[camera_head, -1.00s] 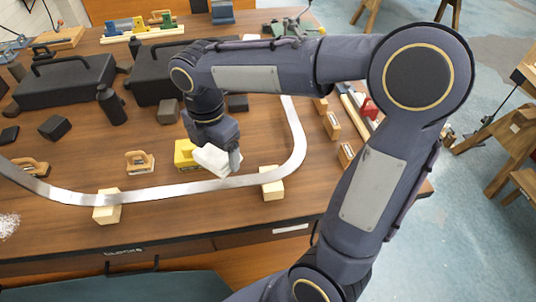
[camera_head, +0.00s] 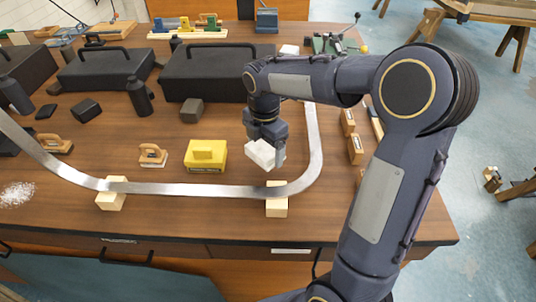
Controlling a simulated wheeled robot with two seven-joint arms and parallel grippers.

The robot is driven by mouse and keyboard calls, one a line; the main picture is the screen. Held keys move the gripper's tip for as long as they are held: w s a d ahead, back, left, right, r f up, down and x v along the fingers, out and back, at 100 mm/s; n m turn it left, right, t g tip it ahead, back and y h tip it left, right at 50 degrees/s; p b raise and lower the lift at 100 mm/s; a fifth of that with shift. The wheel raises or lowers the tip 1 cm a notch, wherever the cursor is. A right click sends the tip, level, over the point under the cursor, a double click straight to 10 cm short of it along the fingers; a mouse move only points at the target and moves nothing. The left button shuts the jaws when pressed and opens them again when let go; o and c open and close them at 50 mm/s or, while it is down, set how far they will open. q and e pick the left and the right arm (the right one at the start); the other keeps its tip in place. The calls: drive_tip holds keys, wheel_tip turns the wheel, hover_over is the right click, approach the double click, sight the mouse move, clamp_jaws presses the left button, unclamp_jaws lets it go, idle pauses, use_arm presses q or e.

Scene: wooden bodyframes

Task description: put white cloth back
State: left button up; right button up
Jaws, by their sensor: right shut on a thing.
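The white cloth (camera_head: 262,153) is a small folded white bundle held between the fingers of my right gripper (camera_head: 266,146). The gripper points down and is shut on it, over the table inside the curve of the metal strip. The cloth is to the right of a yellow box (camera_head: 206,156) and apart from it in the picture. I cannot tell whether the cloth touches the tabletop. My left gripper is not in view.
A bent metal strip (camera_head: 200,188) rests on wooden blocks (camera_head: 276,206) along the table's front. Black cases (camera_head: 108,70) stand at the back. Wooden planes (camera_head: 153,155) and a pile of white shavings (camera_head: 16,194) lie at the left. Bare tabletop (camera_head: 340,212) shows at the front right.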

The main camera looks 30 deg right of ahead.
sight(268, 156)
drive_tip(key=shift+w+d+f, duration=0.25)
drive_tip(key=shift+d+f, duration=0.2)
drive_tip(key=shift+f, duration=0.1)
drive_tip(key=shift+w+d+f, duration=0.1)
drive_tip(key=shift+d+f, duration=0.05)
drive_tip(key=shift+f, duration=0.85)
drive_tip(key=shift+w+d+f, duration=0.1)
drive_tip(key=shift+f, duration=0.85)
drive_tip(key=shift+f, duration=0.15)
drive_tip(key=o, duration=0.9)
